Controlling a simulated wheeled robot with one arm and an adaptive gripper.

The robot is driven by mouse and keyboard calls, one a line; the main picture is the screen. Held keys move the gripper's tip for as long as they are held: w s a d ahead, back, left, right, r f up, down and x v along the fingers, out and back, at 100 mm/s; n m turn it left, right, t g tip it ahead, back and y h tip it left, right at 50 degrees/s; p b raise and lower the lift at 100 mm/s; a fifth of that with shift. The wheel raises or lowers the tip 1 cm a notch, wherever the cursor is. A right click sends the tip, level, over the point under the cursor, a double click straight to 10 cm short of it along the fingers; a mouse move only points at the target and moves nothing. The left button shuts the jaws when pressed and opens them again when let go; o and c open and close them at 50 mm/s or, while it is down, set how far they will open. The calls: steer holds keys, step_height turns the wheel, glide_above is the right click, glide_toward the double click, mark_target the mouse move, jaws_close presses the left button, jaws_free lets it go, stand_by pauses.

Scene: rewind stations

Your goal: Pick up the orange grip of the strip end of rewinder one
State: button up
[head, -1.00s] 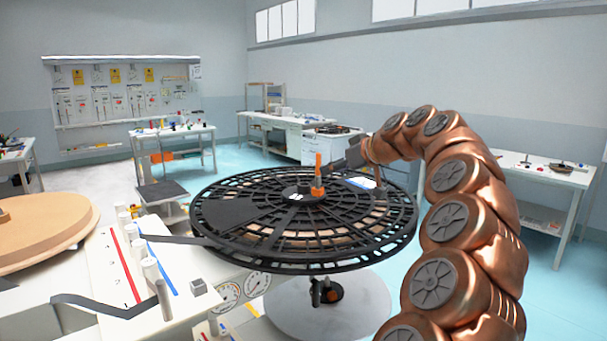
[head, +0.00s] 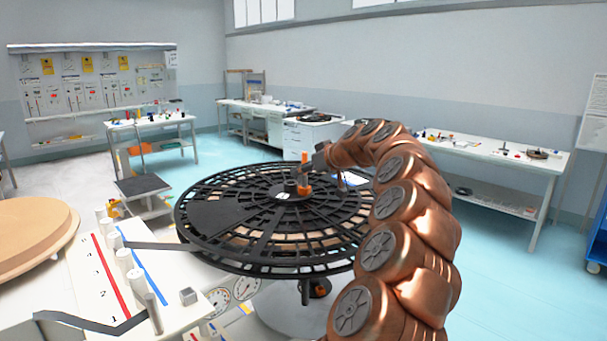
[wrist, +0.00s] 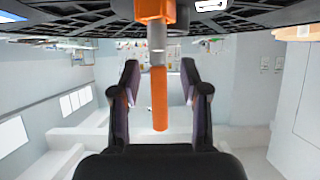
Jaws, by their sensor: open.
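An upright orange grip (head: 304,161) stands near the hub of the large black slotted reel (head: 215,251). In the wrist view the orange grip (wrist: 160,98) is a cylinder joined by a grey neck to an orange block (wrist: 155,9). My gripper (wrist: 160,76) is open, with one dark finger on each side of the grip and a visible gap to both. In the head view my gripper (head: 318,160) is right beside the grip, above the reel, and partly hidden by its own arm.
A white panel (head: 85,275) with red and blue lines, several grey posts and dark strips (head: 95,325) lies at the lower left. A tan disc (head: 35,232) is left of it. Benches stand along the walls. Blue floor (head: 500,290) is free at the right.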

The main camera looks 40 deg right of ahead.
steer(key=shift+w, duration=0.1)
steer(key=shift+c, duration=0.2)
jaws_close()
steer(key=shift+r, duration=0.1)
stand_by(0.4)
